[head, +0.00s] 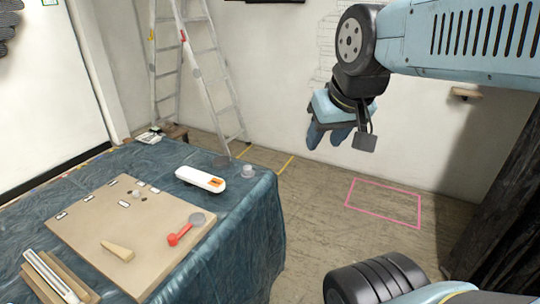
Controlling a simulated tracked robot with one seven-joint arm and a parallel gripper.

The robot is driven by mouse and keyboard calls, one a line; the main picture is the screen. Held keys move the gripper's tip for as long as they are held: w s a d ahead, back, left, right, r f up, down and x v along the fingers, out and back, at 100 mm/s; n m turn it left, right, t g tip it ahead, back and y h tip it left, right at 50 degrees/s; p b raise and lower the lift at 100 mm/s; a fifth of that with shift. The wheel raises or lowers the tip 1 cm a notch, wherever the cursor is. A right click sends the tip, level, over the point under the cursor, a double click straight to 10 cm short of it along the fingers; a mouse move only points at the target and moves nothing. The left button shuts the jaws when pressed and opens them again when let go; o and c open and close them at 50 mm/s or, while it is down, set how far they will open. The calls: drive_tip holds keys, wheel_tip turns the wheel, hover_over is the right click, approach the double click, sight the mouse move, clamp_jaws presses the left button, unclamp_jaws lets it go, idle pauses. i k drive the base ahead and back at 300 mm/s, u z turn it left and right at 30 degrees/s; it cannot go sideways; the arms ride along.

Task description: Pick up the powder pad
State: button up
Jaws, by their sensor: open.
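My gripper (328,137) hangs in the air to the right of the cloth-covered table, fingers pointing down. It is open, with nothing seen between the fingers. I cannot tell for sure which thing is the powder pad. A small round grey disc (197,219) lies on the tan board (85,222), beside a red tool (180,236). A dark round disc (221,162) lies at the table's back edge, and a small pale round container (247,171) stands near the back right corner. My gripper is apart from all of these.
The table (240,222) has a blue cloth. On it are a white device with an orange label (200,179), a wooden wedge (117,251) and a wooden tray (50,275). A ladder (205,65) stands behind. Floor around the pink rectangle (383,202) is clear.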

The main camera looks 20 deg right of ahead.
sight(248, 172)
drive_tip(key=z, duration=0.25)
drive_tip(key=i, duration=0.6)
drive_tip(key=z, duration=0.3)
drive_tip(key=k, duration=0.75)
drive_tip(key=z, duration=0.2)
drive_tip(key=i, duration=0.75)
drive_tip(key=u, duration=0.05)
